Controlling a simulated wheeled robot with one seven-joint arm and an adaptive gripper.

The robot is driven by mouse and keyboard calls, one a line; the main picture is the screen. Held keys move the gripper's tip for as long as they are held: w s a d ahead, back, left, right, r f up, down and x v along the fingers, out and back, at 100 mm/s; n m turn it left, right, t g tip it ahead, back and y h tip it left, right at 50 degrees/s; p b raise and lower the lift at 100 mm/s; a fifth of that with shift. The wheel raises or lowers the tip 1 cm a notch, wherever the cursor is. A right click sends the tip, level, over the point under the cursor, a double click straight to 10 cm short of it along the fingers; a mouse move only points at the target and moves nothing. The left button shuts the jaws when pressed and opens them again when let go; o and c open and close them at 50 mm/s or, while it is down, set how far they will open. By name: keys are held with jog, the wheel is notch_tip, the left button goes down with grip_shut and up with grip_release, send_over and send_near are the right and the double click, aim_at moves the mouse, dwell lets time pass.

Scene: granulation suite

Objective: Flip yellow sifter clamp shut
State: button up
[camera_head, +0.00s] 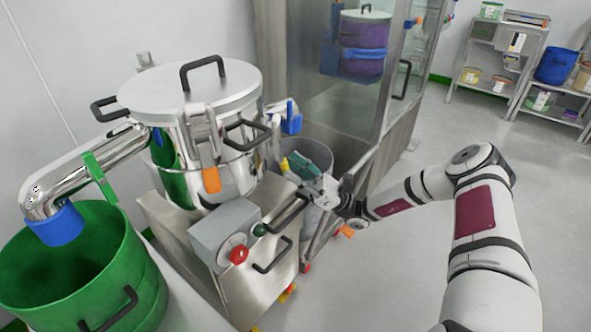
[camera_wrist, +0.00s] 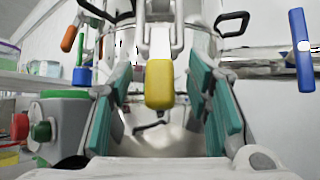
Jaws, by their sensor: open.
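The yellow clamp handle (camera_wrist: 160,85) is in the middle of the wrist view, on a metal lever in front of the shiny sifter (camera_wrist: 185,45). It points toward my gripper, between the two teal fingers. My gripper (camera_wrist: 160,108) is open, with a gap on each side of the handle. In the head view my gripper (camera_head: 293,168) is at the right side of the sifter (camera_head: 232,165), and only a small yellow tip (camera_head: 285,164) shows beside the fingers. The clamp's lever and hook are mostly hidden there.
An orange clamp handle (camera_head: 211,180) and a blue one (camera_head: 292,123) are on the sifter. A control box (camera_head: 225,232) with a red knob is below. A green bin (camera_head: 85,265) stands at left, a steel cabinet (camera_head: 345,100) behind. The floor at right is clear.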

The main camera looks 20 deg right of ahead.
jog(key=v, duration=1.2)
jog(key=s+a+r+n+g+h, duration=0.6)
jog(key=s+r+n+g, duration=0.1)
jog(key=r+g, duration=0.15)
jog(key=s+a+r+n+g+h, duration=0.7)
jog(key=r+n+g, duration=0.1)
jog(key=r, duration=0.2)
jog(key=s+d+r+n+t+h, duration=0.2)
jog(key=s+h, duration=0.2)
jog(key=s, duration=0.4)
jog(key=s+d+r+n+t+h, duration=0.2)
jog(key=s+n+t+h, duration=0.1)
jog(key=s, duration=0.5)
jog(key=s+d+r+n+t+h, duration=0.2)
jog(key=s+r+h, duration=0.15)
jog(key=s, duration=0.45)
notch_tip(320, 180, up, 25)
jog(key=t+p, duration=0.4)
jog(key=p, duration=2)
jog(key=shift+s+f+h, duration=0.2)
jog(key=shift+s+h, duration=0.1)
jog(key=shift+h, duration=0.05)
